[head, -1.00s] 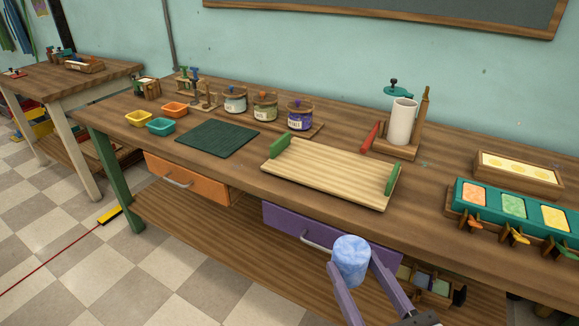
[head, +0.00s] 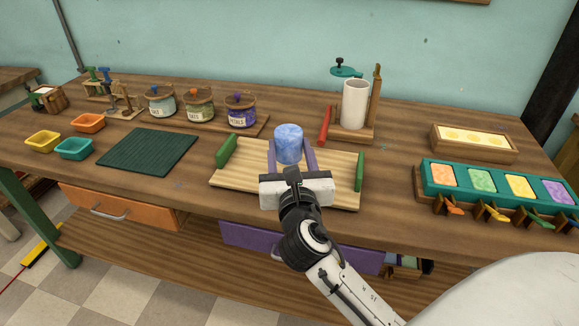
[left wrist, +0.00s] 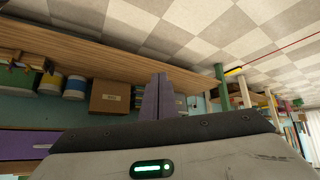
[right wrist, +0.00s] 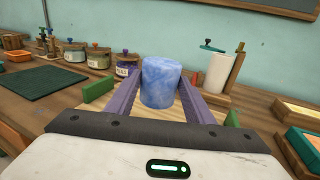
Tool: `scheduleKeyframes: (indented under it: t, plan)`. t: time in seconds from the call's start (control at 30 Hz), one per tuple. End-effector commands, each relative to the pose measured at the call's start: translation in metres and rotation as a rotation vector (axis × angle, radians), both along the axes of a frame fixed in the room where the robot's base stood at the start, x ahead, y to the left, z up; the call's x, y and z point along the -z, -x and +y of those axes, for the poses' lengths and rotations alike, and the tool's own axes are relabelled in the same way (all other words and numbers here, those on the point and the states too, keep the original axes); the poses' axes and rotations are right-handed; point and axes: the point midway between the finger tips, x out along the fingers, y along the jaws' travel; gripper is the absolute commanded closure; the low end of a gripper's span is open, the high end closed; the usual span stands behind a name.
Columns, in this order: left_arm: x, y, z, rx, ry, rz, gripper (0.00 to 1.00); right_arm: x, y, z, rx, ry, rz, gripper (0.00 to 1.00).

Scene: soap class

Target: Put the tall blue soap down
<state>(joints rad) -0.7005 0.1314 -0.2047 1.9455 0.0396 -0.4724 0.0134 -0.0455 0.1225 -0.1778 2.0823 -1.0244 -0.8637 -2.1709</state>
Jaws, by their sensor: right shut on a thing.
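The tall blue soap (head: 288,144) is an upright, marbled blue cylinder. My right gripper (head: 290,156) is shut on it, with a purple finger on each side. The right wrist view shows the soap (right wrist: 160,83) between the fingers. In the head view the soap is over the pale wooden tray (head: 232,178) with green end handles; whether its base touches the tray I cannot tell. My left gripper (left wrist: 159,96) shows only in the left wrist view, its purple fingers together with nothing between them.
A dark green mat (head: 149,152) lies left of the tray. Lidded jars (head: 240,112) stand behind. A white cylinder on a stand (head: 354,104) with a red handle is behind right. A teal mould with colored blocks (head: 481,182) is at right.

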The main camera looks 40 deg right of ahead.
Motion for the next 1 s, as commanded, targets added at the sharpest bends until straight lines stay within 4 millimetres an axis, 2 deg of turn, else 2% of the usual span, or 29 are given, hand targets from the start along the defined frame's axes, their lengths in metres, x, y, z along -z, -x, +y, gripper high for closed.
scheduleKeyframes:
  t: [0.03, 0.1, 0.23, 0.5, 0.67, 0.83, 1.0]
  plan:
    - [0.0, 0.0, 0.0, 0.0, 0.0, -0.001, 1.0, -0.009, -0.013, -0.007, 0.034, 0.0, -0.007, 0.8]
    - [-0.001, -0.001, 0.0, 0.0, 0.001, -0.003, 1.0, -0.014, -0.024, -0.015, 0.07, 0.002, -0.006, 0.8]
    - [-0.001, -0.004, 0.0, 0.0, 0.0, -0.01, 1.0, -0.017, -0.036, -0.021, 0.103, 0.003, -0.003, 0.8]
    - [0.005, -0.015, -0.001, 0.003, -0.001, -0.032, 1.0, 0.024, -0.038, -0.023, 0.112, 0.005, 0.0, 0.8]
    - [0.003, -0.018, -0.004, 0.005, 0.002, -0.043, 1.0, 0.039, -0.038, -0.023, 0.111, 0.005, -0.002, 0.8]
    - [0.014, -0.017, -0.006, 0.011, 0.002, -0.037, 1.0, 0.069, -0.038, -0.023, 0.111, 0.005, 0.0, 0.8]
    - [0.016, -0.014, -0.008, 0.014, 0.002, -0.029, 1.0, 0.08, -0.038, -0.023, 0.11, 0.006, -0.003, 0.8]
